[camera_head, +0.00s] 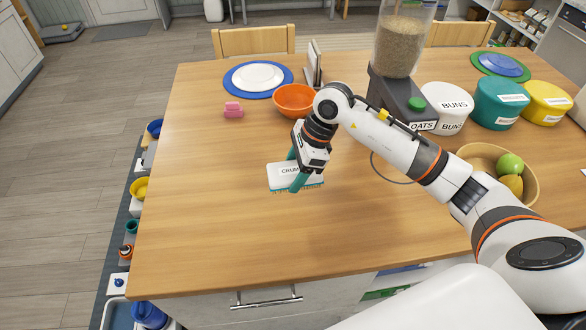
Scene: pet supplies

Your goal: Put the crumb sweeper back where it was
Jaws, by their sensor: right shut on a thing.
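The crumb sweeper (279,181) is a white piece with a label starting "CRUM" and a fringe of teal bristles along its lower edge. It is over the middle of the wooden table. My right gripper (297,170) comes down from the upper right and is shut on the sweeper, covering its right part and the rest of the label. I cannot tell whether the bristles touch the table or hang just above it. My left gripper is not in view.
An orange bowl (295,98), a pink item (233,110) and a blue plate with a white one (257,78) are behind. The oats dispenser (398,92), labelled canisters (446,108) and a fruit bowl (528,188) stand right. The table's front left (200,220) is clear.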

